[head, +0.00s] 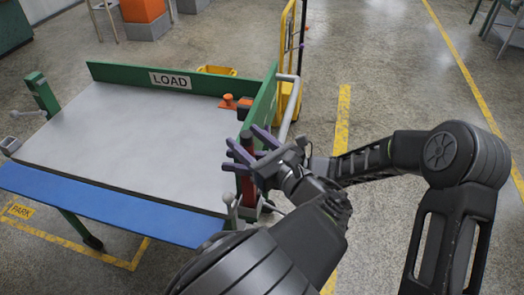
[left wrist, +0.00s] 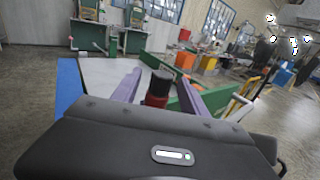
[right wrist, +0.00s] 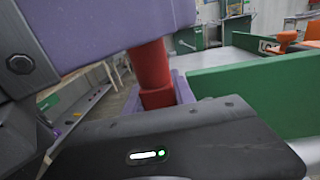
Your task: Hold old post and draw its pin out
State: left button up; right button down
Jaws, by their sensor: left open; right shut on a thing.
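The old post (head: 248,186) is a red upright with a dark top at the bench's near right corner. In the left wrist view its dark-topped red end (left wrist: 158,90) stands between my left gripper's (head: 243,137) spread purple fingers, which are open. My right gripper (head: 238,169) is lower, shut on the red post; in the right wrist view the post (right wrist: 152,75) rises between its fingers. A large purple finger crosses the top of that view. The post looks upright. I cannot make out the pin; the grippers hide much of the post.
The grey bench top (head: 130,130) has a blue front edge (head: 110,203) and a green side wall (head: 262,103). An orange part (head: 228,102) lies near that wall. A ball-ended lever (head: 229,203) stands left of the post. A yellow trolley (head: 288,95) is behind.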

pick_arm(q)
jog(key=x, duration=0.3)
jog(key=shift+w+a, duration=0.1)
jog(key=shift+w, duration=0.1)
grip_shut()
dwell(0.4)
